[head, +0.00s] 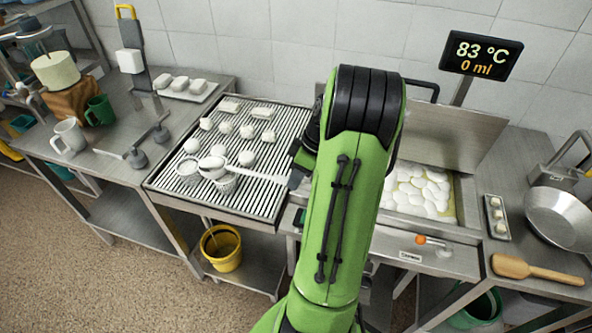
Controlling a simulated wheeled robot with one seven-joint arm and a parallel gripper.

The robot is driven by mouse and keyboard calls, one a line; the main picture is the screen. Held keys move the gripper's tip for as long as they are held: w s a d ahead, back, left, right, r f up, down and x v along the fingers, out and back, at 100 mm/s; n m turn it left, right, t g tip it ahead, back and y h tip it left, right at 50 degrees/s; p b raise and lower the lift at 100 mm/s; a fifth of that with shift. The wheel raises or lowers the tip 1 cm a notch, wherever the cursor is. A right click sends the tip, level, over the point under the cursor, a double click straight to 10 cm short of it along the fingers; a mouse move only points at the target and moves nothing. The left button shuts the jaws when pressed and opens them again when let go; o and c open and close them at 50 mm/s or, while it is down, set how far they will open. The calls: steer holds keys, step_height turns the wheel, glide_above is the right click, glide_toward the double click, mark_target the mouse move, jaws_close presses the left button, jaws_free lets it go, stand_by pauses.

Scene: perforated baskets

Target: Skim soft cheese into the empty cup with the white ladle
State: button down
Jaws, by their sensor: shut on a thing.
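My gripper (297,178), partly hidden by my green arm, is shut on the handle end of the white ladle (258,174). The ladle reaches left over the slatted draining table, with its bowl (211,163) above or close to two perforated cups. One cup (188,172) is left of the bowl, and the other cup (228,185) is just below and right of it. Pale material shows in the bowl, but I cannot tell how much. Soft white cheese (425,193) lies in pieces in the vat right of my arm. The cups' insides are hard to see.
Several white cheeses stand on the draining table (262,203). A display (481,55) reads 83 °C and 0 ml. A metal pan (562,217) and wooden paddle (535,269) lie right. Mugs (69,137) stand left; a yellow bucket (222,247) is below.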

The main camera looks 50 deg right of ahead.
steer(key=shift+w+d+m+g+y+p, duration=0.1)
steer(key=shift+m+g+y+p, duration=0.3)
steer(key=shift+y+p, duration=1.8)
steer(key=p, duration=0.5)
steer(key=shift+w+d+f, duration=0.1)
steer(key=shift+d, duration=0.05)
steer(key=y+p, duration=0.1)
steer(key=m+y+p, duration=0.1)
steer(key=d+y, duration=0.1)
steer(key=shift+w+f+m+g+y+p, duration=0.2)
steer(key=shift+f+m+g+y+p, duration=0.1)
steer(key=shift+f+m+g+p, duration=0.1)
